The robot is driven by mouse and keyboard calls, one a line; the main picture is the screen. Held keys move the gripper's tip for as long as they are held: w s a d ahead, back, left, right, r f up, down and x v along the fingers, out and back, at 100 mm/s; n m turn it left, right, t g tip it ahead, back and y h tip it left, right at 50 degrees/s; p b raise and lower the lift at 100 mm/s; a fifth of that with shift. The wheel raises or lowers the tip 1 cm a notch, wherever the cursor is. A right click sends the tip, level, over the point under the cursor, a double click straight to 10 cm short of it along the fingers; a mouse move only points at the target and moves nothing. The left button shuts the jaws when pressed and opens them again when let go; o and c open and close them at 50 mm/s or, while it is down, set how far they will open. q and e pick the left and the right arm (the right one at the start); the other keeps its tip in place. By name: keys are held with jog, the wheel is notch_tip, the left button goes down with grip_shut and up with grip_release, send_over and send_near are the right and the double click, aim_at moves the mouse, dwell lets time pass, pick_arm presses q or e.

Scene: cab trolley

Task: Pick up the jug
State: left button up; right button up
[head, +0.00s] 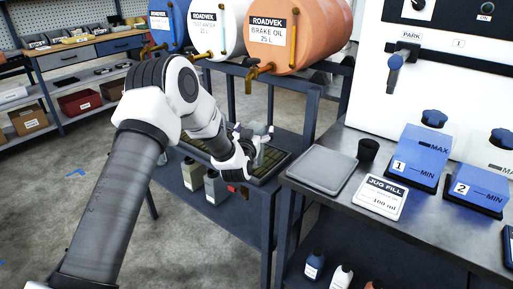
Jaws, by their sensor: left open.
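My left arm comes in from the lower left, and its gripper (247,155) is low over the slatted drip tray (271,162) under the drums. The gripper is open. A pale, see-through shape (259,129), apparently the jug, stands on the tray just behind the gripper. The gripper hides much of it, and I cannot tell whether the fingers touch it. My right gripper is not in view.
An orange brake oil drum (300,40) with a brass tap (257,72) sits above the tray. On the right bench are a grey plate (322,168), a jug fill card (381,197), a black cup (368,149) and blue blocks (418,158). Bottles (215,187) stand below the tray.

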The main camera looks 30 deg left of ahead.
pick_arm(q)
jog(key=shift+w+a+f, duration=0.3)
jog(key=shift+w, duration=0.25)
jog(key=shift+s+d+r, duration=0.1)
jog(key=shift+s+r, duration=0.05)
jog(key=c, duration=1.8)
jog(key=shift+c, duration=0.2)
